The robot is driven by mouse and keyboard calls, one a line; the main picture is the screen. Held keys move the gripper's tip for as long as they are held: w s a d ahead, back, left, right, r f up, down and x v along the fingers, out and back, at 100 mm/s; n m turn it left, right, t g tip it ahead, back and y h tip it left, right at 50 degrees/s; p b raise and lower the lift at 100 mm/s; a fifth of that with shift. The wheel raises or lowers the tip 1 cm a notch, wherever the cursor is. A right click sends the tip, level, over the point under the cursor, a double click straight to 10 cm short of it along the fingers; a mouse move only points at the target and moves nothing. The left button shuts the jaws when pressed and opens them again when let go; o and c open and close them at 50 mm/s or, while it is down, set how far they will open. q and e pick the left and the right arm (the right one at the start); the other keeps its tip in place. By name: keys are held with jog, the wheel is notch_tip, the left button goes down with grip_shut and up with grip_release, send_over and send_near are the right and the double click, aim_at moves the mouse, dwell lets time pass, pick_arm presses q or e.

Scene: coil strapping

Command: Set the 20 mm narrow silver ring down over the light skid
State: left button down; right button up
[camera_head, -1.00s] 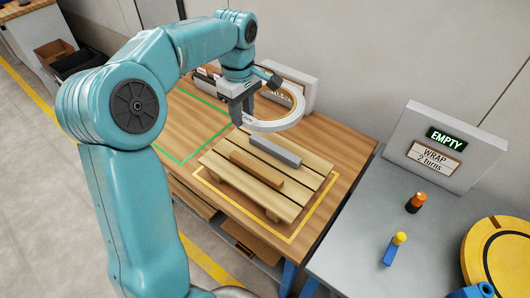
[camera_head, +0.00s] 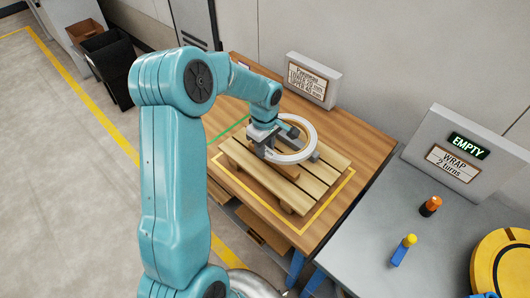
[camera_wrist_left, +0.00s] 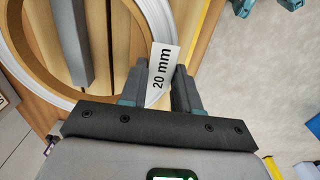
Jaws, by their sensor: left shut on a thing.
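The silver ring (camera_head: 313,140) is a pale narrow band with a tan inner side. My left gripper (camera_head: 262,141) is shut on its near-left rim and holds it roughly flat above the light skid (camera_head: 312,183). In the left wrist view the ring (camera_wrist_left: 20,72) runs up to the fingers (camera_wrist_left: 160,88), where a white "20 mm" tag (camera_wrist_left: 162,75) shows. The skid is a slatted pale wooden platform; the ring covers its far part. Whether the ring touches the blocks on the skid cannot be told. My right gripper is not in view.
A grey bar (camera_wrist_left: 78,45) on the skid shows inside the ring in the wrist view. A yellow outline (camera_head: 328,205) surrounds the skid on the wooden table (camera_head: 350,135). A sign (camera_head: 312,80) stands behind. The grey table at right holds an EMPTY sign (camera_head: 466,146) and small tools.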

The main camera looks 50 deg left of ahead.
pick_arm(q)
notch_tip(320, 180, down, 2)
jog(key=shift+f, duration=0.6)
jog(key=shift+f+b, duration=0.45)
jog(key=shift+b, duration=0.1)
jog(key=c, duration=0.8)
grip_release()
